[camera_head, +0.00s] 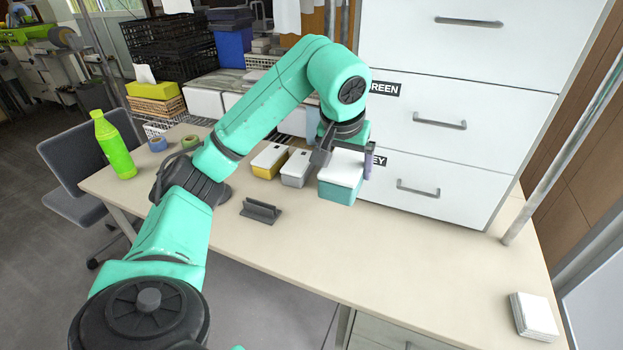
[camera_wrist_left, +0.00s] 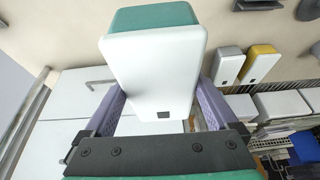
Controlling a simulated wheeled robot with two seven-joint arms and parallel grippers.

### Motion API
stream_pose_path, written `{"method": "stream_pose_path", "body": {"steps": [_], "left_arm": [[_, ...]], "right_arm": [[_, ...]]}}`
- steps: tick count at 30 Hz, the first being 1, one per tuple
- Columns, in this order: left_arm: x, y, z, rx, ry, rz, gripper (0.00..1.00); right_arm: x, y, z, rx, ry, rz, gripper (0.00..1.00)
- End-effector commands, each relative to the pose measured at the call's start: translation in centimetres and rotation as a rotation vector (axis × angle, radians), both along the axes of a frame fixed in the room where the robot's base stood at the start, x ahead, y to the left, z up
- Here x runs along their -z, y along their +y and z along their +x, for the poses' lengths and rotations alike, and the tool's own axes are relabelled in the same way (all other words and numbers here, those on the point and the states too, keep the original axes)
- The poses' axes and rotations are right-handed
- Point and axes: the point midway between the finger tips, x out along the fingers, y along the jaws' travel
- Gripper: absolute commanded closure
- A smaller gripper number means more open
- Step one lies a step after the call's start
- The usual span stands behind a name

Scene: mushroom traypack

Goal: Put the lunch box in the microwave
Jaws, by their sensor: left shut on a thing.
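The teal lunch box (camera_head: 337,193) with a white lid is in front of the drawer cabinet, right of the middle of the head view. My left gripper (camera_head: 345,163) is shut on it, with a purple finger beside the box. In the left wrist view the lunch box (camera_wrist_left: 155,70) sits between both purple fingers, its white lid facing the camera. I cannot tell whether its base touches the table. No microwave shows in either view. My right gripper is not in view.
A yellow box (camera_head: 268,162) and a grey box (camera_head: 296,168) stand left of the lunch box. A dark grey holder (camera_head: 261,211) lies nearer. A white drawer cabinet (camera_head: 450,85) stands behind. A green bottle (camera_head: 113,146) is at left. The table's (camera_head: 430,265) front right is mostly clear.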

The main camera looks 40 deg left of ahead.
Motion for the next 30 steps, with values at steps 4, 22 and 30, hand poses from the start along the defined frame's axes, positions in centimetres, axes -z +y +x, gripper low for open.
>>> {"method": "stream_pose_path", "body": {"steps": [4, 22, 30], "left_arm": [[2.4, 0.2, -0.1, -0.002, 0.004, 0.001, 0.95], [17.8, 0.2, -0.2, -0.001, 0.002, 0.0, 0.95], [19.7, 0.3, -0.2, -0.001, -0.003, 0.001, 0.95]], "right_arm": [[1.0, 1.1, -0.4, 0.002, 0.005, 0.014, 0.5], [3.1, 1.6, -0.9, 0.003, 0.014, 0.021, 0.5], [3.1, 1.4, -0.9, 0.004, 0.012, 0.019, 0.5]]}}
